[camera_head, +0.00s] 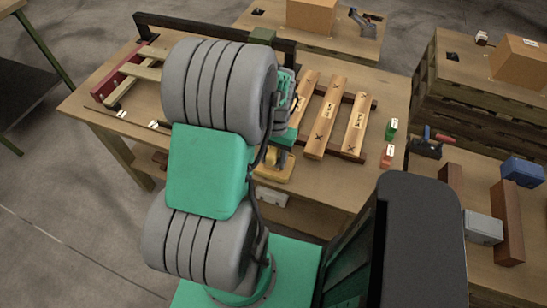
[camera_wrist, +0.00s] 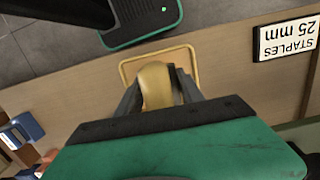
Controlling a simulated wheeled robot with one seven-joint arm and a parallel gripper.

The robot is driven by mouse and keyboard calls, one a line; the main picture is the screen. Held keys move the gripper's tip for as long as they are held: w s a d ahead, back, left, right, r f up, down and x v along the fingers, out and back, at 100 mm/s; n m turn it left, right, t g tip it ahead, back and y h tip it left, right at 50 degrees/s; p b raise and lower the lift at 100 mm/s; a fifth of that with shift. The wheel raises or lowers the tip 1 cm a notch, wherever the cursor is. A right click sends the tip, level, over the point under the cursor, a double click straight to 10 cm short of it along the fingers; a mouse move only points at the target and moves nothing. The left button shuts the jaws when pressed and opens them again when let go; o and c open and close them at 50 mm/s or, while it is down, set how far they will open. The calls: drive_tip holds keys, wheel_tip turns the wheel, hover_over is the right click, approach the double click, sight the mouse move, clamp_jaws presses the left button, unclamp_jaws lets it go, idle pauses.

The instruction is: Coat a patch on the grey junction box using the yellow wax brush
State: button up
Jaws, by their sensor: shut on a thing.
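The yellow wax brush (camera_wrist: 155,88) is between the two fingers of my gripper (camera_wrist: 161,78) in the wrist view. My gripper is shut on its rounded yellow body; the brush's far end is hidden. A thin yellow frame (camera_wrist: 125,72) lies around the brush on the wooden surface. In the head view, yellow parts (camera_head: 275,168) show below my gripper at the table's front edge, partly covered by my arm. A grey box (camera_head: 483,228), likely the junction box, sits at the lower right on another wooden surface, well away from my gripper.
Wooden slats (camera_head: 326,118) lie on the workbench (camera_head: 395,105). Small green (camera_head: 391,129) and red (camera_head: 387,155) blocks stand at its right edge. A blue box (camera_head: 522,172) and brown beams (camera_head: 507,225) are near the grey box. A "STAPLES 25 mm" label (camera_wrist: 287,38) shows in the wrist view.

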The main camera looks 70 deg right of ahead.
sight(273, 149)
drive_tip(key=shift+a, duration=0.1)
idle(0.3)
wheel_tip(273, 149, up, 7)
drive_tip(key=p, duration=0.5)
drive_tip(key=shift+p, duration=0.35)
